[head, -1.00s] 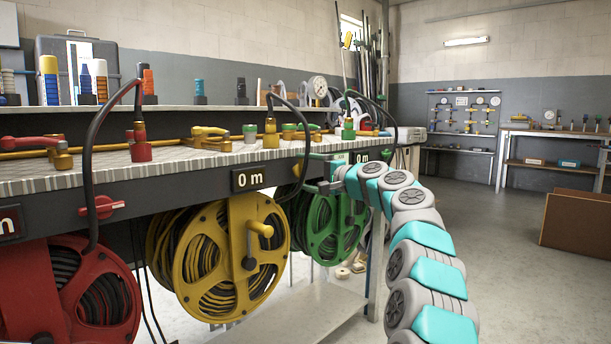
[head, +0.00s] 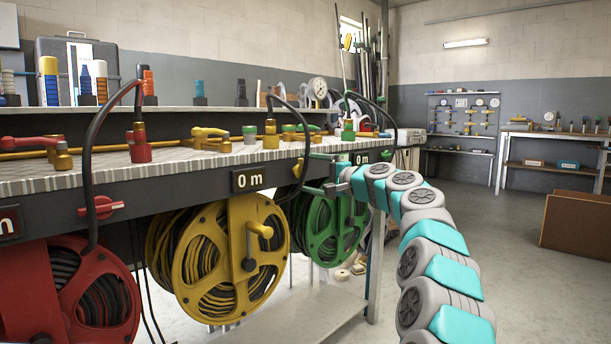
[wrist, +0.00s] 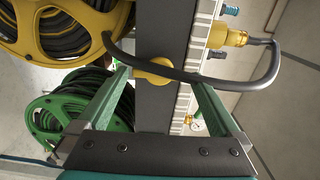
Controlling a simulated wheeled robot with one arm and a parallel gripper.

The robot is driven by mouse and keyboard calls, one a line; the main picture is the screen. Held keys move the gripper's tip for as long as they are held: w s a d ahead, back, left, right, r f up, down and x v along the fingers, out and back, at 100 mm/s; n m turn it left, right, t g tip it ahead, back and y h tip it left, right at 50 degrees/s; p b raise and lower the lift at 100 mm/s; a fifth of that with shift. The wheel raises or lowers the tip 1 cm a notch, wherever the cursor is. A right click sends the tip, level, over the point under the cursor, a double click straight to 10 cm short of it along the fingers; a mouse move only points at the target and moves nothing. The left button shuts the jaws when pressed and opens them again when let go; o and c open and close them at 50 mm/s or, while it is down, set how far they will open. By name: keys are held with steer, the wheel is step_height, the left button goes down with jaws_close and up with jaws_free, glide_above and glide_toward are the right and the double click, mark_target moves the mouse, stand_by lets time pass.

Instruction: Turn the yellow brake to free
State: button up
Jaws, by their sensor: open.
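The yellow brake (head: 298,168) is a small knob on the dark front face of the bench, right of the yellow reel's "0 m" display. In the wrist view the yellow brake (wrist: 153,70) shows as a rounded yellow piece between my finger lines, with a dark hose crossing over part of it. Its setting cannot be read. My gripper (head: 318,188) is just right of the brake, in front of the bench face. In the wrist view my gripper (wrist: 160,79) is open, one finger to each side of the brake, with no clear contact.
The yellow reel (head: 276,214) hangs below the bench, with the green reel (head: 359,227) beside it. A dark hose (wrist: 277,62) loops from a yellow fitting (wrist: 220,36) across the space near my fingers. A red brake (head: 102,207) is further left.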

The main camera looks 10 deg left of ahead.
steer(key=shift+v, duration=3)
steer(key=shift+f, duration=0.1)
